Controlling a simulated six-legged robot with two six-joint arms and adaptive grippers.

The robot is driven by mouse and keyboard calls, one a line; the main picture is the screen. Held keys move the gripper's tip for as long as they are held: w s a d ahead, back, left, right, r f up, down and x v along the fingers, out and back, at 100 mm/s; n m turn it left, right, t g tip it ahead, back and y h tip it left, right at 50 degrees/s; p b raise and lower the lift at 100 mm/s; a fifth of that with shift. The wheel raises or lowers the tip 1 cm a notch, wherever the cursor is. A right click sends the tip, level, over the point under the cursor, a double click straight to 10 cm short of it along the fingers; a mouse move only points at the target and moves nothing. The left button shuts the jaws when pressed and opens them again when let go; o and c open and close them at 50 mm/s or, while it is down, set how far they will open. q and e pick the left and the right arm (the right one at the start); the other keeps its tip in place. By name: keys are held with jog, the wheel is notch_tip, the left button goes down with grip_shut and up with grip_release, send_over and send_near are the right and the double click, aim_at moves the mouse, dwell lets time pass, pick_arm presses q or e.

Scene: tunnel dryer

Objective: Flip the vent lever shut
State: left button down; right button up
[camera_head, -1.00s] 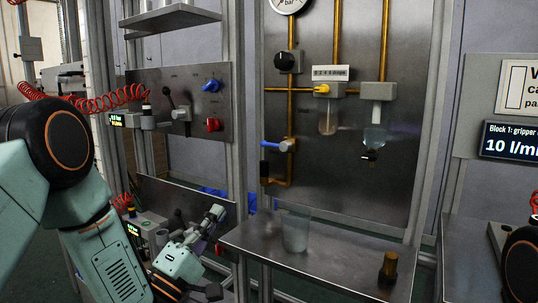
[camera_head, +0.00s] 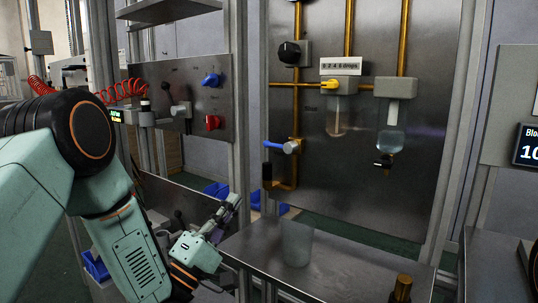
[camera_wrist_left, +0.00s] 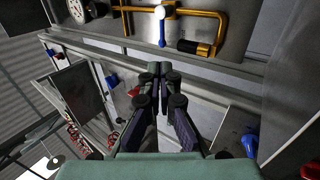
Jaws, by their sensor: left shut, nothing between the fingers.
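A lever with a blue handle (camera_head: 277,145) sits on the brass pipe at the left of the large steel panel. Its handle lies level and points left, across the upright pipe. I cannot tell for sure that it is the vent lever. It also shows at the top of the left wrist view (camera_wrist_left: 162,32), beyond the fingertips. My left gripper (camera_head: 234,202) is shut and empty, below and left of this lever and apart from it. The shut fingertips show in the left wrist view (camera_wrist_left: 160,68). My right gripper is not in view.
A steel shelf (camera_head: 350,270) below the panel holds a clear cup (camera_head: 297,242) and a brass fitting (camera_head: 401,290). A smaller panel (camera_head: 190,70) at left carries a black lever, a blue knob and a red knob. A grey upright post stands between the panels.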

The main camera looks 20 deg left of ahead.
aim_at(273, 145)
pick_arm(q)
jog(key=b+x, duration=0.1)
jog(key=x, duration=1.3)
jog(key=shift+w+d+f, duration=0.1)
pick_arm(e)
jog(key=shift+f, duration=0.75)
pick_arm(q)
jog(key=shift+w, duration=0.1)
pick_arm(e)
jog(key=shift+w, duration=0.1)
pick_arm(q)
jog(key=shift+m+h, duration=0.4)
jog(key=shift+m, duration=0.3)
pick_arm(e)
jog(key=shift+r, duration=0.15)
